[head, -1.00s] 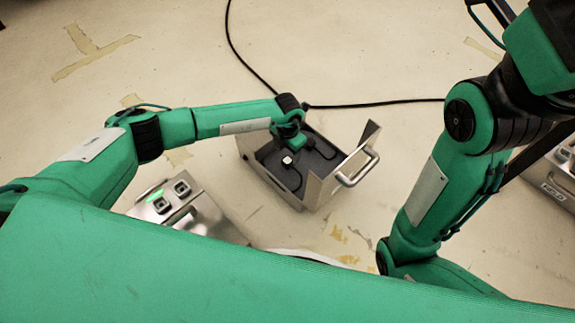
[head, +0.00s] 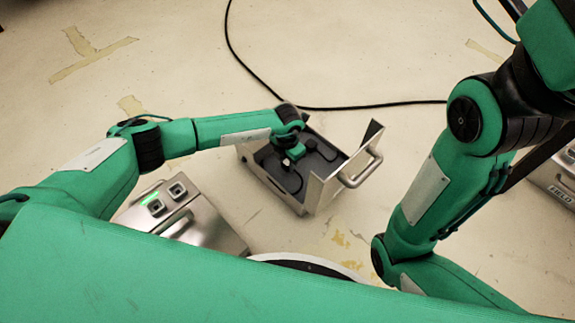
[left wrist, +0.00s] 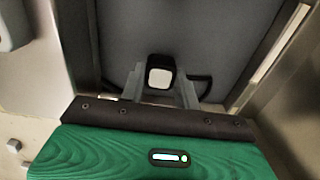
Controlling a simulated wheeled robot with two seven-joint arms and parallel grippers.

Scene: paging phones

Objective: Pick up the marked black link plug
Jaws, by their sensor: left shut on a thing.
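The black link plug (left wrist: 160,77) has a white marked face and shows between my left gripper's fingers in the left wrist view. My left gripper (left wrist: 160,92) is shut on it, with one grey finger on either side. In the head view, the plug (head: 287,162) is a small white and black spot below my left gripper (head: 294,157), over the open metal case (head: 310,189). A dark cable curves beside the plug in the left wrist view. I cannot tell whether the plug touches the case floor. My right gripper is not in view.
A metal box with two square sockets and a green light (head: 205,222) stands left of the case. Another metal box (head: 553,180) is at the right edge. A long black cable (head: 370,106) lies on the floor behind the case.

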